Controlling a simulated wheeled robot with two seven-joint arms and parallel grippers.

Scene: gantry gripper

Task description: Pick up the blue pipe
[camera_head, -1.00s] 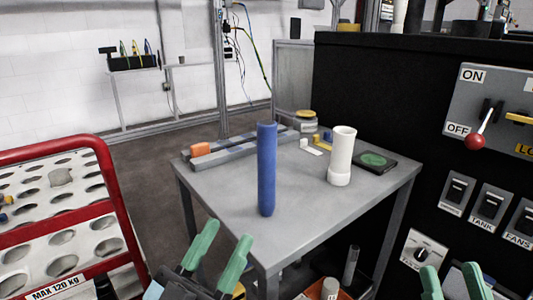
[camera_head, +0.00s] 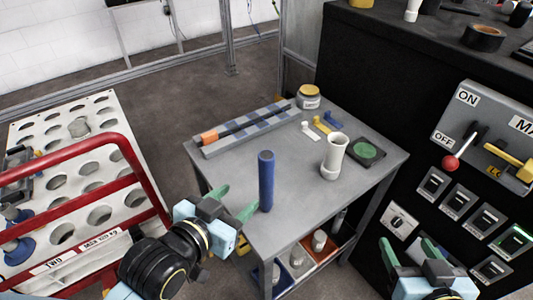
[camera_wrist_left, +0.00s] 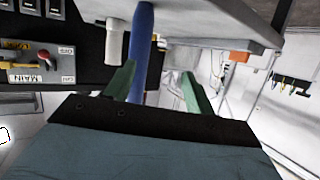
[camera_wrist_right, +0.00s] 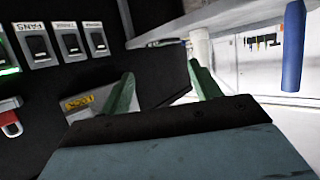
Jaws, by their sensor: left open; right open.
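The blue pipe (camera_head: 266,182) stands upright near the front left edge of the grey table. My left gripper (camera_head: 236,201) is open, with its green fingers just left of the pipe's lower part. In the left wrist view the pipe (camera_wrist_left: 141,45) reaches down between the two open fingers (camera_wrist_left: 157,88), nearer the left one; whether it touches is unclear. My right gripper (camera_head: 400,250) is open and empty at the lower right, before the control panel. In the right wrist view its fingers (camera_wrist_right: 160,85) have nothing between them, and the pipe (camera_wrist_right: 293,48) is at the far right.
The grey table (camera_head: 235,165) also bears a white pipe (camera_head: 334,156), a black-and-green pad (camera_head: 366,150) and long grey bars (camera_head: 250,128). A red-railed cart (camera_head: 130,165) stands left. A control panel (camera_head: 485,145) with a red-knobbed lever stands right.

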